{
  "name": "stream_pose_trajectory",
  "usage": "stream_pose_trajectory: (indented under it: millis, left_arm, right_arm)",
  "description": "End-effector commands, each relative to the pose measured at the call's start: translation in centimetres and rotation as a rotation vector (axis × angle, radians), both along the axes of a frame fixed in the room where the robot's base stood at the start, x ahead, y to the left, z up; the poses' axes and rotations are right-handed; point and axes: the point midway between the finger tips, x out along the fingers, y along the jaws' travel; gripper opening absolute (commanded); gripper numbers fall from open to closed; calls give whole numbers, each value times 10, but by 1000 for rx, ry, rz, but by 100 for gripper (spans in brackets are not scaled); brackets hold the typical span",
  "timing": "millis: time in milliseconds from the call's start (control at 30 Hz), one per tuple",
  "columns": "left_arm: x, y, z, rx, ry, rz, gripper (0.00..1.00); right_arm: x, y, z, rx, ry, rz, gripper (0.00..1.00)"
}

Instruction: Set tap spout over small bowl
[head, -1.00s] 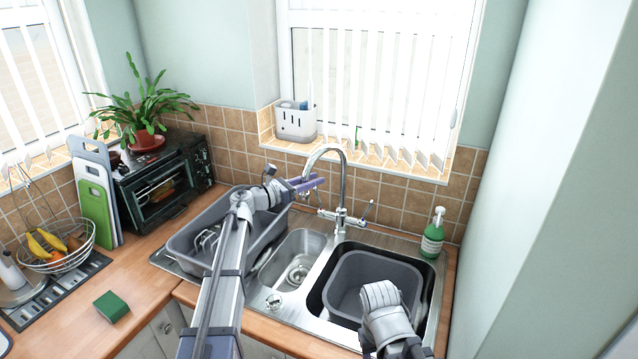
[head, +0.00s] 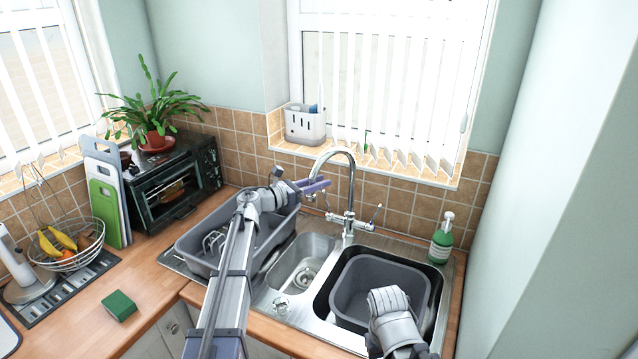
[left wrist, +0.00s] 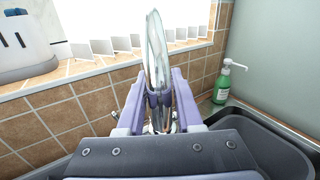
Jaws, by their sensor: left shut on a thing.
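The chrome tap (head: 350,190) stands behind the sink, its arched spout (head: 333,153) curving to the left. My left gripper (head: 318,186) has its purple fingers shut on the spout near its outlet end. In the left wrist view, the spout (left wrist: 156,50) rises between the fingers (left wrist: 160,98). The small bowl (head: 310,250) is the middle basin, with a drain, in front of and a little left of the tap. The fingers hide the outlet, so I cannot tell exactly what it is above. My right gripper's fingers are not visible.
A grey tub (head: 345,270) sits in the large right bowl, with my right arm over it. A grey dish tub (head: 190,245) stands left of the small bowl. A green soap bottle (head: 441,240) stands at the right. The tiled wall (head: 400,208) is close behind the tap.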

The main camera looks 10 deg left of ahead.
Motion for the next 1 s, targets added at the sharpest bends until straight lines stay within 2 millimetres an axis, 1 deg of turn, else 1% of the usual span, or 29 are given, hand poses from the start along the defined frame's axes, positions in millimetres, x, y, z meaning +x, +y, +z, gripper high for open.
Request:
stream_pose_trajectory:
  millis: [100,133,367,400,667,767,1000]
  left_arm:
    - [0,2,0,-1,2,3,0]
    - [0,2,0,-1,2,3,37]
    - [0,1,0,-1,1,2,63]
    - [0,1,0,-1,1,1,64]
    - [-2,2,0,0,0,1,64]
    - [-10,10,0,0,0,4,64]
    - [-38,38,0,0,0,3,64]
  right_arm:
    - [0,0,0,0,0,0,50]
    - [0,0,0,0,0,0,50]
    - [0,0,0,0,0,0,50]
    - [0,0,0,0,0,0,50]
    - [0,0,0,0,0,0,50]
    - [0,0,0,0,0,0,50]
    - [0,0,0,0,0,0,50]
